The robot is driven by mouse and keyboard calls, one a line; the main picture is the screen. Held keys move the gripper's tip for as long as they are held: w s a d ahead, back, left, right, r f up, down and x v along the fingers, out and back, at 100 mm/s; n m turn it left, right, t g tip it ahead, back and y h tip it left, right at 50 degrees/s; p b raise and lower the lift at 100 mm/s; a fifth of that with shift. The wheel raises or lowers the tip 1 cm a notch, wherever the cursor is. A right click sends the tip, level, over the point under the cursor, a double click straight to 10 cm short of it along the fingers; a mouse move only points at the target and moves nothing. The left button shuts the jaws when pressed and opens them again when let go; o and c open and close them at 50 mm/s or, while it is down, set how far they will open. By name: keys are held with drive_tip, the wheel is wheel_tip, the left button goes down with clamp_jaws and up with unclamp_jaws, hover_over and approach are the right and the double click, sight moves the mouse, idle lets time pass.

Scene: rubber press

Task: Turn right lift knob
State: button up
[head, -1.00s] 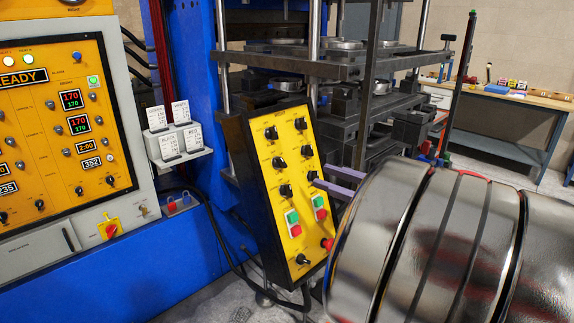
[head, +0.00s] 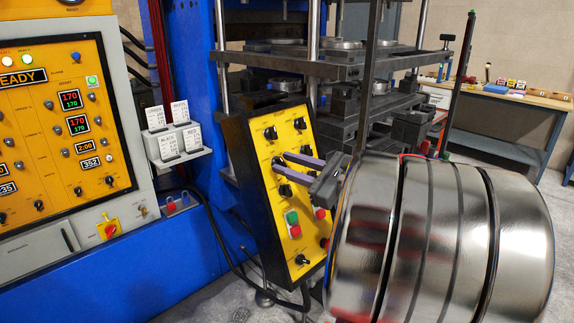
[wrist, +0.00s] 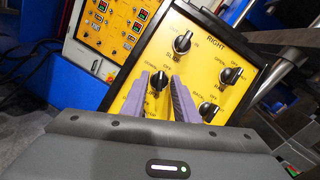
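A yellow slanted panel (head: 262,195) in a black frame carries several black knobs; the wrist view shows it headed "RIGHT". The knob in its second row on the left, with a small label that seems to read "DOWN", is the likely lift knob (wrist: 159,80). My gripper (head: 281,158) is open, its two purple fingers reaching to the panel from the right. In the wrist view the fingertips stand on either side of this knob, with gaps that look small. I cannot tell whether they touch it. In the head view the fingers partly hide it.
Other knobs sit close by: one above (wrist: 182,42), one to the right (wrist: 230,75) and one below right (wrist: 208,112). Green (head: 292,217) and red (head: 295,231) buttons are lower on the panel. Dark press plates (head: 300,66) stand behind it.

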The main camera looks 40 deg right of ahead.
drive_tip(key=shift+w, duration=0.35)
drive_tip(key=shift+c, duration=0.2)
clamp_jaws()
drive_tip(key=shift+n, duration=0.3)
drive_tip(key=shift+n+g+y, duration=0.35)
drive_tip(key=shift+n+y, duration=0.1)
drive_tip(key=shift+n, duration=0.75)
drive_tip(key=shift+n+g+y, duration=0.35)
drive_tip(key=shift+n+y, duration=0.1)
drive_tip(key=shift+n, duration=0.75)
drive_tip(key=shift+o, duration=0.2)
unclamp_jaws()
